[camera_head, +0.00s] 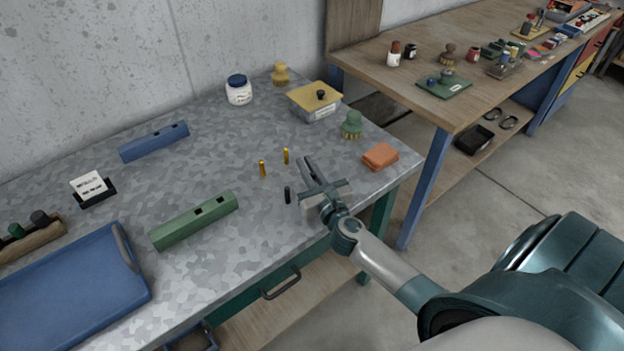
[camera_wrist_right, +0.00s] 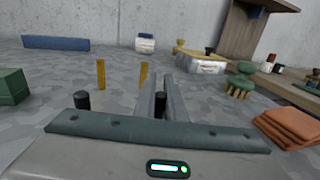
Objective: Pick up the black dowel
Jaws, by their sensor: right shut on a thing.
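My right gripper (camera_head: 306,165) reaches in low over the grey table, its two fingers close together. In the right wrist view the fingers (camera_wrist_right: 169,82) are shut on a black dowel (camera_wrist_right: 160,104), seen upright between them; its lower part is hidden. Another black dowel (camera_head: 287,195) stands upright on the table, just left of the gripper; it also shows left of the fingers in the wrist view (camera_wrist_right: 82,100). Two brass dowels (camera_head: 262,169) (camera_head: 286,156) stand just beyond. A green block with holes (camera_head: 180,226) lies further left. My left gripper is not in view.
A blue block with holes (camera_head: 153,142), a white jar (camera_head: 238,91) and a yellow-lidded box (camera_head: 314,101) are farther back. A green brush (camera_head: 351,126) and orange cloths (camera_head: 380,157) lie to the right. A blue tray (camera_head: 60,300) fills the near left.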

